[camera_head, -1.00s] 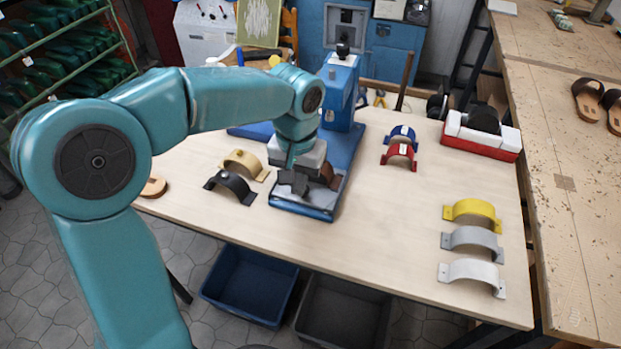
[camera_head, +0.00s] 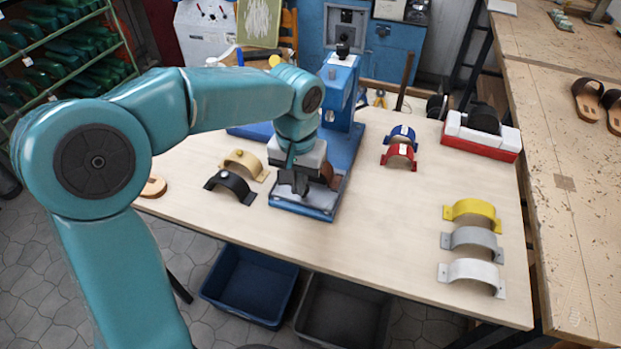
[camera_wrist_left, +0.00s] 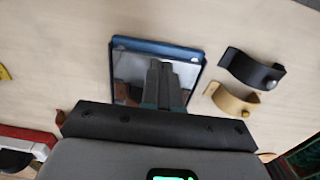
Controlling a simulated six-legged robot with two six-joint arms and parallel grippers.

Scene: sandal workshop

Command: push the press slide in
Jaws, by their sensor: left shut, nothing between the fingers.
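The blue press (camera_head: 341,92) stands on the table with its base running toward the front. The press slide (camera_head: 305,209), a blue-rimmed tray with a shiny grey plate, lies at the front end of the base. It also shows in the left wrist view (camera_wrist_left: 126,68). My left gripper (camera_head: 298,187) is shut and empty, pointing down over the slide. Its fingers (camera_wrist_left: 165,82) cover part of the plate in the wrist view; I cannot tell whether they touch it. A brown piece (camera_head: 331,174) on the slide is partly hidden by my gripper. My right gripper is not in view.
Left of the slide lie a black strap (camera_head: 231,186) and a tan strap (camera_head: 245,164). Blue (camera_head: 402,133) and red (camera_head: 399,154) straps lie to the right. Yellow (camera_head: 472,209), grey and white straps lie farther right. The table's middle right is clear.

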